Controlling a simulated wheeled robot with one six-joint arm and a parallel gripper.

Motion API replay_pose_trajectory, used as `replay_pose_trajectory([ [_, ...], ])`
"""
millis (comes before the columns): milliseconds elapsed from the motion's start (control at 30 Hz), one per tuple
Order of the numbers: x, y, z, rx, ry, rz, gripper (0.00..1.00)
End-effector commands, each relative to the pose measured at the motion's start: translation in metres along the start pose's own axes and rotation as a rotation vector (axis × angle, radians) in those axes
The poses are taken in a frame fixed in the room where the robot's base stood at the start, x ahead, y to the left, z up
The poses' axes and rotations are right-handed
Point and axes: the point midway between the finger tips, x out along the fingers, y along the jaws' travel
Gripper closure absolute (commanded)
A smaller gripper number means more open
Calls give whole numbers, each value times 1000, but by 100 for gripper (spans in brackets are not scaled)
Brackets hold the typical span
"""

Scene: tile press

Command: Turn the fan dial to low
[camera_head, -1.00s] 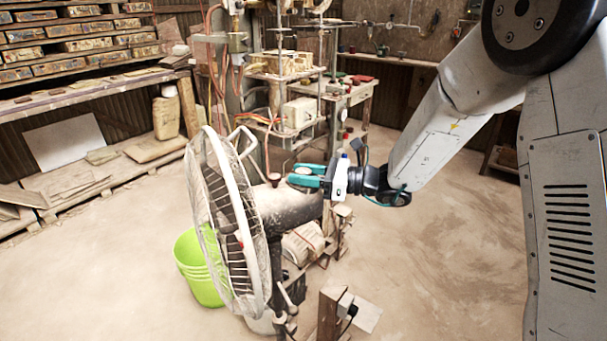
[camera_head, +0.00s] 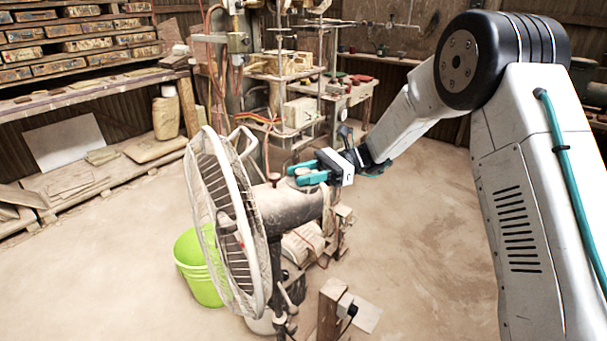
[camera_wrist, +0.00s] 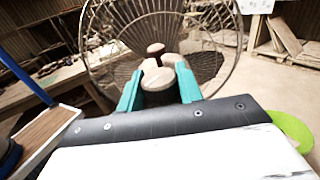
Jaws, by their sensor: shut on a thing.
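The white fan (camera_head: 240,225) stands in the middle of the head view, its cage facing left and its dusty motor housing (camera_head: 285,208) behind it. A pale round dial (camera_head: 303,172) sits on top of the housing. My gripper (camera_head: 307,172) comes from the right with its teal fingers shut on the dial. In the wrist view the dial (camera_wrist: 157,78) lies between the two teal fingers, with the fan cage (camera_wrist: 110,40) beyond. A small dark reddish knob (camera_wrist: 156,49) stands just past the dial, outside the fingers. Any marks on the dial are too small to read.
A green bucket (camera_head: 198,268) stands on the floor left of the fan stand. A wooden post (camera_head: 330,305) with a small box is at the front. The press and its bench (camera_head: 300,110) are behind. The floor at right is clear.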

Motion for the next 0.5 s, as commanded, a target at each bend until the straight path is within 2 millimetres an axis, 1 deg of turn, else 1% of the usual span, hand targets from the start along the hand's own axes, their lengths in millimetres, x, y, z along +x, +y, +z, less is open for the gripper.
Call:
replay_pose_trajectory([
  [200,0,0,0,-2,-1,38,87],
  [500,0,0,1,-2,-1,42,87],
])
